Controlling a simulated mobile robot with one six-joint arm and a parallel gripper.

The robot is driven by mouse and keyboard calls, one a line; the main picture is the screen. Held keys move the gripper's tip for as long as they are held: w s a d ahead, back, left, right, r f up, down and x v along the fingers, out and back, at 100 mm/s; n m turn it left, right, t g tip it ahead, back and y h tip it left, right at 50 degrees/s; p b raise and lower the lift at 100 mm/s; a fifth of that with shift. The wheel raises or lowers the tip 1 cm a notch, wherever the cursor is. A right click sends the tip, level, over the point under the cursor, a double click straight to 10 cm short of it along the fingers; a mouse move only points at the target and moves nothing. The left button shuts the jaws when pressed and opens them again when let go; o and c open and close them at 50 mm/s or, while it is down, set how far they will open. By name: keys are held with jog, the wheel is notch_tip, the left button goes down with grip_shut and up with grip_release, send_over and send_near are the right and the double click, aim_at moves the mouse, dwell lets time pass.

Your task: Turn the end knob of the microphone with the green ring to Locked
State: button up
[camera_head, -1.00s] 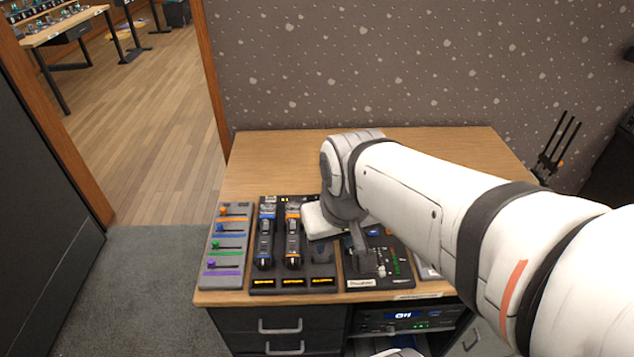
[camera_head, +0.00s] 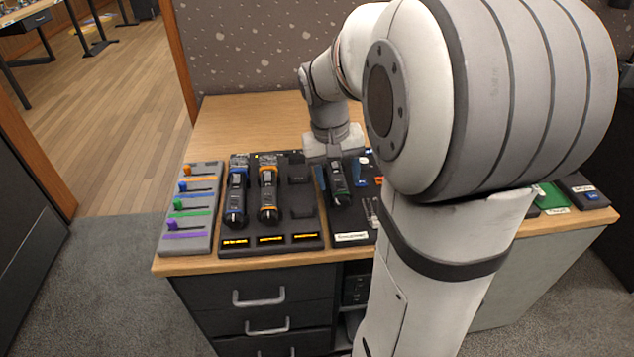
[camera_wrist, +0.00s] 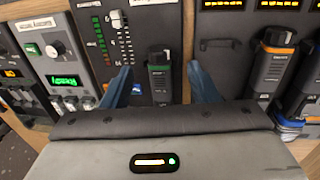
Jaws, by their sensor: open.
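The microphone with the green ring (camera_head: 338,184) is a dark handheld body lying on a black panel, to the right of the microphone rack. In the wrist view this microphone (camera_wrist: 160,78) lies between the two blue fingers of my gripper (camera_wrist: 162,78). My gripper (camera_head: 340,176) is open, with a finger on each side of the microphone and visible gaps. Its near part is hidden by the gripper body in the wrist view. The knob's setting cannot be read.
A microphone with a blue ring (camera_head: 236,196) and one with an orange ring (camera_head: 268,196) sit in the rack (camera_head: 302,222) beside an empty slot. A grey fader panel (camera_head: 188,240) stands at the left. The desk (camera_head: 240,120) is clear behind. My arm hides the right side.

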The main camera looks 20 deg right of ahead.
aim_at(346, 199)
jog(key=f, duration=0.2)
jog(key=d+f+b, duration=0.1)
jog(key=f, duration=0.4)
jog(key=shift+s+d+f, duration=0.1)
jog(key=shift+d+f, duration=0.05)
jog(key=shift+f, duration=0.2)
jog(key=c, duration=1)
jog(key=shift+s+d+r+y+p, duration=0.1)
jog(key=shift+d+r+y+p, duration=0.1)
jog(key=shift+y+p, duration=0.4)
jog(key=y, duration=0.1)
jog(key=t+y, duration=0.1)
jog(key=y, duration=0.1)
jog(key=shift+d+f, duration=0.15)
jog(key=shift+f, duration=0.1)
